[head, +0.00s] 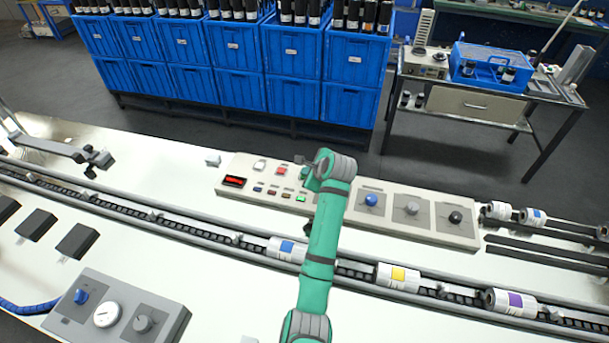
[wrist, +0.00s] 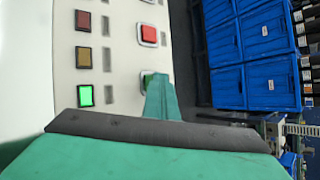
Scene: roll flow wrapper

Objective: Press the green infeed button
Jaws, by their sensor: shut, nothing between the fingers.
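The green infeed button (wrist: 147,75) is on the control panel in the wrist view, below the red button in the picture. My gripper (wrist: 158,88) is shut and empty, its fingertips overlapping most of the green button. Only the button's upper edge and part of its pale surround show. I cannot tell whether the fingertips touch it. In the head view my gripper (head: 311,183) is over the panel (head: 330,197), just right of the red button, and the arm blocks a clear sight of the green button.
The red button (wrist: 148,33) is close by. A lit green lamp (wrist: 85,95) and unlit red and amber lamps stand left in the wrist view. A conveyor (head: 215,231) with labelled rolls runs in front of the panel. Blue crates (head: 235,47) stand beyond the bench.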

